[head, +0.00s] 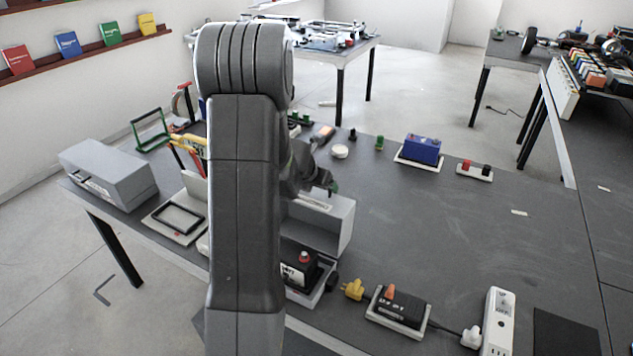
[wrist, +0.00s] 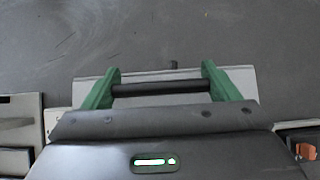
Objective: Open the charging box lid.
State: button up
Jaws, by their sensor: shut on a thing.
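The light grey charging box (head: 346,232) stands near the middle of the table in the head view, partly hidden behind my arm. In the wrist view, a pale grey panel (wrist: 243,80), apparently its lid, lies under a black bar handle (wrist: 160,88). My gripper (wrist: 160,78) has green fingers at the two ends of this bar and is shut on it. In the head view, my gripper (head: 333,187) shows only a green tip at the box's top. I cannot tell how far the lid is raised.
A black device with a red knob (head: 303,258) stands in front of the box. A yellow plug (head: 352,289), a black charger (head: 402,307) and a white power strip (head: 498,322) lie at the front right. A closed grey box (head: 125,167) is at left. The table's right middle is mostly clear.

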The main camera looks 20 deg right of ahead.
jog(key=shift+f, duration=0.15)
jog(key=o, duration=1.3)
jog(key=shift+s+a+r, duration=0.15)
jog(key=shift+a+r, duration=0.1)
jog(key=shift+r, duration=0.35)
jog(key=p+v, duration=0.4)
jog(key=v, duration=0.8)
jog(key=shift+s+a+r, duration=0.15)
jog(key=shift+s+a, duration=0.05)
jog(key=b+x, duration=0.4)
jog(key=x, duration=0.9)
jog(key=shift+w+d+f, duration=0.2)
jog(key=shift+f, duration=0.05)
jog(key=shift+r, duration=0.1)
